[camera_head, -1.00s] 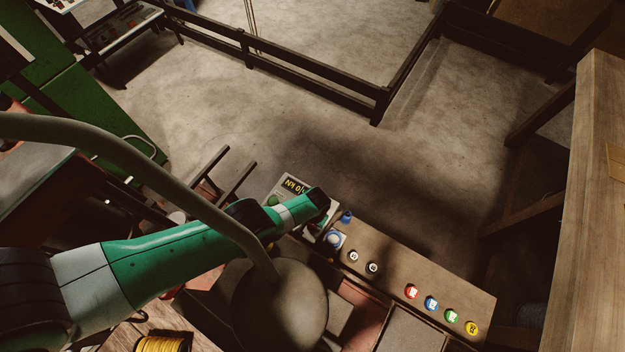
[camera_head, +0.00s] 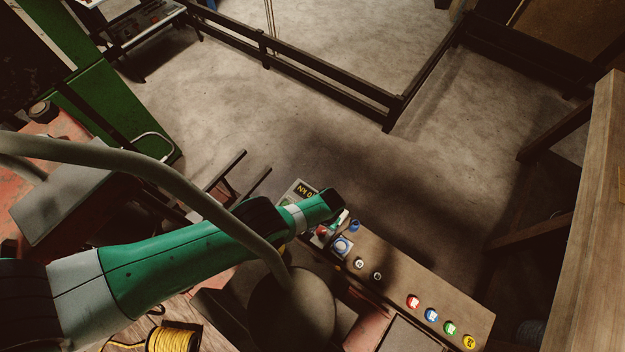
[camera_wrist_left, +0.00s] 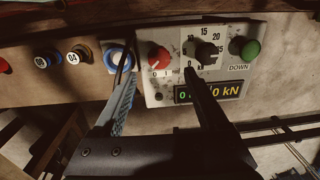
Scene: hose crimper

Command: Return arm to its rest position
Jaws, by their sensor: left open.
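My left arm comes in from the left in the head view, green and grey. Its dark wrist end is above the control panel, and its fingers are mostly hidden there. In the left wrist view my left gripper (camera_wrist_left: 160,78) is open, with nothing seen between its two dark fingers. The fingers point at the panel face (camera_wrist_left: 155,92), in front of a red knob (camera_wrist_left: 159,58), a black dial (camera_wrist_left: 206,53) and a lit kN display (camera_wrist_left: 222,91). I cannot tell whether they touch it. My right gripper is in neither view.
A green button (camera_wrist_left: 245,49) marked DOWN and a blue-ringed button (camera_wrist_left: 119,58) flank the knobs. The panel board (camera_head: 395,288) carries red, blue, green and yellow buttons at its lower right. A large grey curved pipe (camera_head: 130,160) crosses near my arm. A yellow spool (camera_head: 174,340) lies lower left.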

